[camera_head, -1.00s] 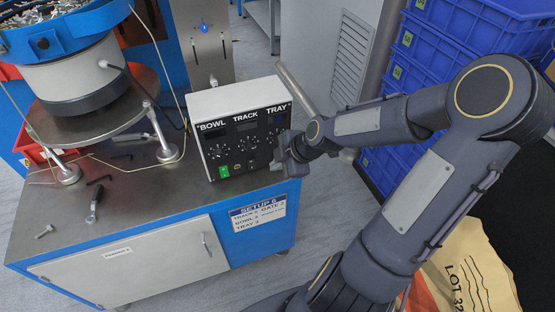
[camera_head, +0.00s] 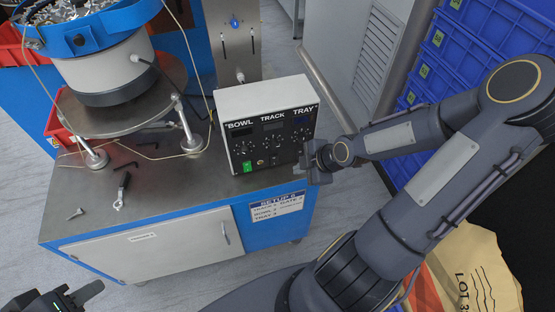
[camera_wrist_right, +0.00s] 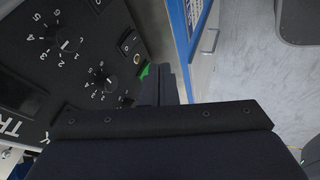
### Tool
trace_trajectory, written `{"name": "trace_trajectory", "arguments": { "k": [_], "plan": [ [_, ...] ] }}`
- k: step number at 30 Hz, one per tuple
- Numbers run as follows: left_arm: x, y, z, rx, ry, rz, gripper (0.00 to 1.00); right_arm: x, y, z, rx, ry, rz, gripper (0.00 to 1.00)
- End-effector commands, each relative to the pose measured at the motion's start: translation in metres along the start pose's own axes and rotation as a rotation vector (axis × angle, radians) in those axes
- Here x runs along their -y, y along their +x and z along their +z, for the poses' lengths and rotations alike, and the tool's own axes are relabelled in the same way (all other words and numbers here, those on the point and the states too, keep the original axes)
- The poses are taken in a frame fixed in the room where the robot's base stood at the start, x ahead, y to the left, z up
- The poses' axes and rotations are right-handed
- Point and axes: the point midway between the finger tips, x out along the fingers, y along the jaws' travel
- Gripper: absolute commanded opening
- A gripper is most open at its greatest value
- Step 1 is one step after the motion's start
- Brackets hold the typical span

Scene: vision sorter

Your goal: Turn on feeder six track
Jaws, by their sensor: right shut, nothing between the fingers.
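The control box (camera_head: 262,98) stands on the metal bench top, labelled BOWL, TRACK and TRAY. Its dark front carries numbered dials and a green lit switch (camera_head: 247,162) at lower left. In the right wrist view the panel (camera_wrist_right: 35,75) fills the left side, with two dials (camera_wrist_right: 68,44) (camera_wrist_right: 103,83) and small switches; the green switch (camera_wrist_right: 145,71) is partly hidden by my fingers. My right gripper (camera_head: 308,160) is shut and empty, close to the box's lower right front; contact cannot be told. My left gripper (camera_head: 80,296) shows at the bottom left edge, its opening unclear.
A bowl feeder (camera_head: 105,65) with a blue rim stands on the bench behind left. A setup sign (camera_head: 276,206) is on the blue front. Blue crates (camera_head: 455,50) stack at right.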

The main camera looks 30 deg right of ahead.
Motion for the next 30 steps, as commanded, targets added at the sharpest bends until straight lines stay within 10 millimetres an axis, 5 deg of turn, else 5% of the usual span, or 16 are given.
{"name": "trace_trajectory", "arguments": {
  "k": [10, 23, 30],
  "plan": [
    [0.005, 0.011, 0.005, 0.000, 0.000, 0.000, 0.36, 0.001, 0.013, 0.001, -0.001, -0.003, 0.000, 0.00],
    [0.028, 0.061, 0.031, 0.000, 0.000, 0.000, 0.36, 0.002, 0.084, 0.002, -0.001, -0.005, 0.000, 0.00],
    [0.031, 0.067, 0.034, 0.000, 0.000, 0.000, 0.36, -0.014, 0.110, 0.001, -0.001, 0.000, 0.002, 0.00]
  ]
}}
